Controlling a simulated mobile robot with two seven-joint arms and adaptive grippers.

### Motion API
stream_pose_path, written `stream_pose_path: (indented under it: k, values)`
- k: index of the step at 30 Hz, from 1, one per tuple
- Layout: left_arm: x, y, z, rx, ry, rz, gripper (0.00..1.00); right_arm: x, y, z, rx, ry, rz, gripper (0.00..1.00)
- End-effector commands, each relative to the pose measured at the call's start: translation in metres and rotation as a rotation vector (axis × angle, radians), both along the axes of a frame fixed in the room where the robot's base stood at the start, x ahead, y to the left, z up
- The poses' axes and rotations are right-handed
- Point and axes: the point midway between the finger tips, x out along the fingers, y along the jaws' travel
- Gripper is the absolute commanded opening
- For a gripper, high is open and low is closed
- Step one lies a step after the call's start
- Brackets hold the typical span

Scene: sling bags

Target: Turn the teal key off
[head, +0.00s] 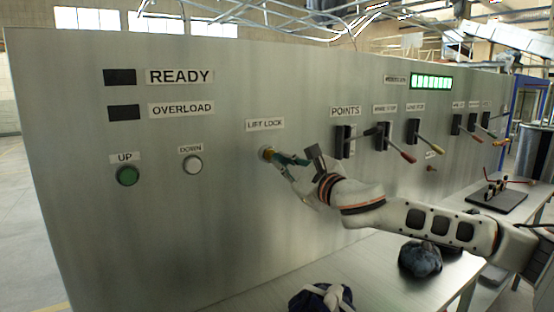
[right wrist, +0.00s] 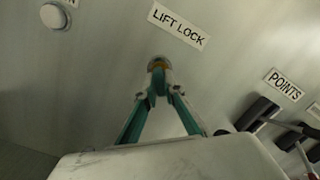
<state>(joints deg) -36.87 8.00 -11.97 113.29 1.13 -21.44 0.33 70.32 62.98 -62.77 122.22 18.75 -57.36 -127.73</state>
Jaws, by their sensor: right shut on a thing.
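The lift lock (head: 266,153) is a brass-coloured round lock on the grey panel, below the LIFT LOCK label (head: 265,124). It also shows in the right wrist view (right wrist: 157,61). My right gripper (head: 279,157) reaches it from the right, and its fingers converge just in front of the lock. In the right wrist view, the gripper (right wrist: 159,88) is shut on the teal key, with fingertips on both sides of it. The key is mostly hidden between the fingertips, so its turn angle cannot be told. My left gripper is not in view.
A green UP button (head: 127,175) and a white DOWN button (head: 192,164) are left of the lock. Several levers, including the POINTS lever (head: 346,142), stick out to the right. A bench (head: 385,287) below holds dark bags (head: 420,259).

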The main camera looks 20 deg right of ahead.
Motion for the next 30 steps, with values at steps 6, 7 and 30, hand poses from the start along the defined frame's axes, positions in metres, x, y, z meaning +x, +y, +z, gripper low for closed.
stream_pose_path:
  k: [6, 7, 30]
  values:
    - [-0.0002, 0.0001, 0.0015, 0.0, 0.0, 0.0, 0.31, -0.0003, 0.0009, 0.0004, -0.237, -0.033, -0.013, 0.0]
    - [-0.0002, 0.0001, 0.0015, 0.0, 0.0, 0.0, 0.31, -0.0002, 0.001, 0.0, -0.26, -0.036, -0.015, 0.0]
    - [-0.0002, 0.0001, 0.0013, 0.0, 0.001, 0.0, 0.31, -0.0002, 0.001, -0.0006, -0.631, -0.086, -0.04, 0.0]
